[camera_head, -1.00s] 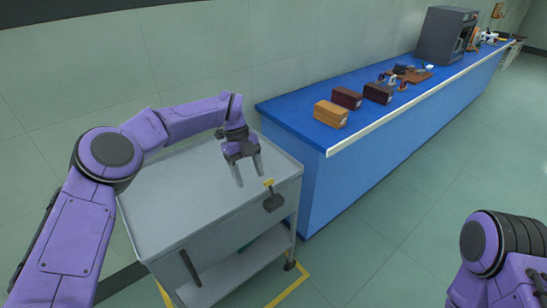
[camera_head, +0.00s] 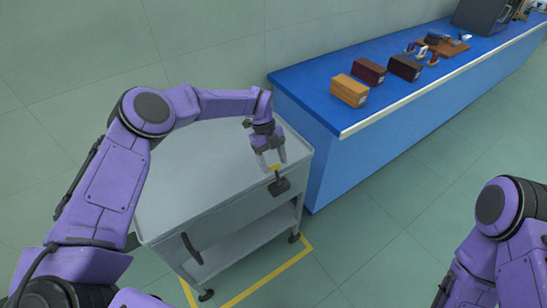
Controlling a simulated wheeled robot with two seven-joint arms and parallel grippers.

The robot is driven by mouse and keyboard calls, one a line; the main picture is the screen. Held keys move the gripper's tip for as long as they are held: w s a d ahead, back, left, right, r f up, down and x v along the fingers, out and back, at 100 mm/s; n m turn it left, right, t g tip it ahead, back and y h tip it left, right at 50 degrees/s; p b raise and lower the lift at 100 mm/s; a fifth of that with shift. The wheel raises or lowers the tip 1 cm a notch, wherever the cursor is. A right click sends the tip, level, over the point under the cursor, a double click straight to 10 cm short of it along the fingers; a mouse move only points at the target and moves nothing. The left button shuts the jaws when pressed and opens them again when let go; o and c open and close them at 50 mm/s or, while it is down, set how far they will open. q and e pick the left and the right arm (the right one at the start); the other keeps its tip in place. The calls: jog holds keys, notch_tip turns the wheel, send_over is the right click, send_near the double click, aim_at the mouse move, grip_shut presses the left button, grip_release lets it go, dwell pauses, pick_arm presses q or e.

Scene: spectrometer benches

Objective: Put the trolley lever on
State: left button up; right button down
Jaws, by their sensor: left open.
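The grey trolley (camera_head: 205,170) stands against the wall, left of the blue bench. A dark upright handle (camera_head: 191,248) shows on the trolley's front, further left. My right arm shows at the lower right, but its gripper is out of view.
The blue bench (camera_head: 390,93) bears an orange box (camera_head: 349,91), two dark boxes, small tools on a brown board and a dark machine (camera_head: 485,15). Yellow tape (camera_head: 270,272) marks the floor around the trolley. The floor right of it is clear.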

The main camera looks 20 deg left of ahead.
pick_arm(q)
jog(key=shift+w+d+f, duration=0.1)
jog(key=shift+w+f, duration=0.3)
jog(key=shift+f, duration=0.1)
jog(key=shift+s+r, duration=0.15)
jog(key=shift+s, duration=0.05)
jog(key=shift+s+r, duration=0.15)
jog(key=shift+s, duration=0.05)
jog(key=shift+c, duration=1.2)
jog(key=c, duration=0.8)
